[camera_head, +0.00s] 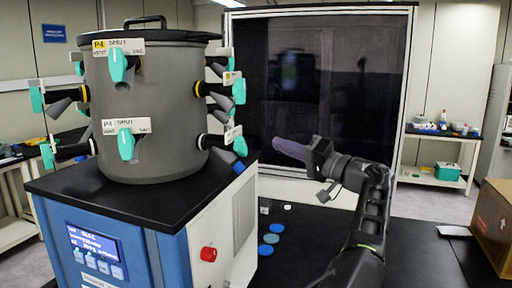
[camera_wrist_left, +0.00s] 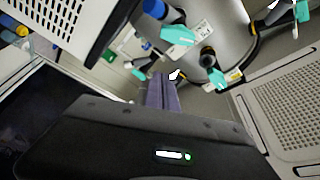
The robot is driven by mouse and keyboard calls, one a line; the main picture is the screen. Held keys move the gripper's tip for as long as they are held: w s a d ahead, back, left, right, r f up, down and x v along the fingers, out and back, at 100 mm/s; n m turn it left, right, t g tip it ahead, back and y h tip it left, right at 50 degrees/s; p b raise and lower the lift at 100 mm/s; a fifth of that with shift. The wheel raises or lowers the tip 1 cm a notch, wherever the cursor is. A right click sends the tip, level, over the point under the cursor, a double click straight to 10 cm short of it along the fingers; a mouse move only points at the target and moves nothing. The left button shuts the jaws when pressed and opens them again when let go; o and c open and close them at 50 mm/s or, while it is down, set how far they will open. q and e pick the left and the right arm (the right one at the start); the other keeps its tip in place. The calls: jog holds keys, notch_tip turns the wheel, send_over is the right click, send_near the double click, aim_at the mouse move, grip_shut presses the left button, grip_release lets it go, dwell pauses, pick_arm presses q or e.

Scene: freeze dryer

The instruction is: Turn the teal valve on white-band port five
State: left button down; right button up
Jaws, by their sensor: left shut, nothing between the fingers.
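The grey drum (camera_head: 160,90) of the freeze dryer carries several ports with teal valves. The upper front teal valve (camera_head: 118,64) has a yellow-marked label. The lower front teal valve (camera_head: 126,144) has a white label. On the drum's right side are an upper teal valve (camera_head: 239,91) and a lower one (camera_head: 240,147). I cannot read which port is five. My left gripper (camera_head: 278,144) is shut and empty, its purple fingers apart from the drum's right side. In the left wrist view, the fingers (camera_wrist_left: 160,92) point toward teal valves (camera_wrist_left: 178,35) and (camera_wrist_left: 215,77). My right gripper is not in view.
The drum stands on a black-topped blue and white cabinet (camera_head: 195,240) with a red knob (camera_head: 208,254). Blue discs (camera_head: 270,238) lie on the black bench. A cardboard box (camera_head: 494,225) is at the far right. A dark-panelled white frame (camera_head: 330,10) stands behind.

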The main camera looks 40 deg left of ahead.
aim_at(241, 147)
pick_arm(q)
jog(key=a+r+p, duration=0.2)
jog(key=a, duration=0.5)
jog(key=s+f, duration=0.1)
jog(key=s+f+b, duration=0.1)
jog(key=s, duration=0.1)
jog(key=shift+s+d+f, duration=0.15)
jog(key=shift+d+f, duration=0.25)
